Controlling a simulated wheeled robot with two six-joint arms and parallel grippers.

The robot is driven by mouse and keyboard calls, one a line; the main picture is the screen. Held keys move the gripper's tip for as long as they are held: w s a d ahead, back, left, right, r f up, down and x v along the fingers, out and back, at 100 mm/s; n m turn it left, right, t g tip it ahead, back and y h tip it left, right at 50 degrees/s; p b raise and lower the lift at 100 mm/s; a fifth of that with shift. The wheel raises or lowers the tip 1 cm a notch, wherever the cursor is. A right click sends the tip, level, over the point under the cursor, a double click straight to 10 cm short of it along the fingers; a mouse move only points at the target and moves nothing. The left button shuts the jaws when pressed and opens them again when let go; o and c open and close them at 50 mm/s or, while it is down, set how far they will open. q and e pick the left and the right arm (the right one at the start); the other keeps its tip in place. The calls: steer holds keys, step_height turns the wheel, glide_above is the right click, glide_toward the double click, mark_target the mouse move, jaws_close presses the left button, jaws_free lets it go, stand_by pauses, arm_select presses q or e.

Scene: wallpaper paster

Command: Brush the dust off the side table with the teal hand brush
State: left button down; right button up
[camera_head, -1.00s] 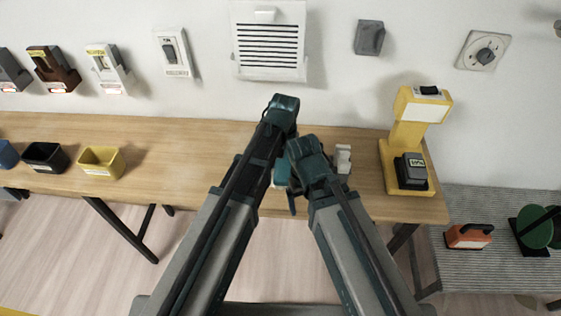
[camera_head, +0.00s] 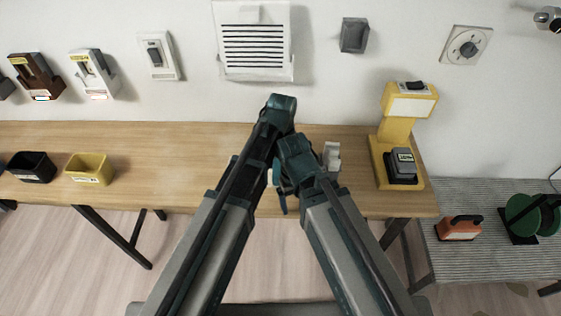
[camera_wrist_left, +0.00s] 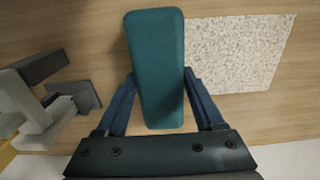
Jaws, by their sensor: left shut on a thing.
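The teal hand brush (camera_wrist_left: 156,70) is between the two dark blue fingers of my left gripper (camera_wrist_left: 160,82), which is shut on it. In the left wrist view a speckled pale patch of dust (camera_wrist_left: 240,53) lies on the wooden side table (camera_wrist_left: 60,20), just right of the brush. Whether the bristles touch the table is hidden. In the head view a bit of the teal brush (camera_head: 270,177) shows between my arms, over the wooden table (camera_head: 215,145). My right arm ends close beside the left; its jaws are largely hidden.
Yellow (camera_head: 90,169) and black (camera_head: 32,167) bins stand left. A striped bench (camera_head: 490,262) holds an orange tool (camera_head: 459,228). Wall fixtures line the back.

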arm_select(q)
steer(key=shift+a+f, duration=0.1)
steer(key=shift+a, duration=1.2)
steer(key=shift+d, duration=0.1)
steer(key=shift+a, duration=0.5)
steer(key=shift+w+a, duration=0.1)
steer(key=shift+a, duration=1.2)
steer(key=shift+d, duration=0.15)
steer(key=shift+a, duration=0.65)
steer(key=shift+a, duration=0.1)
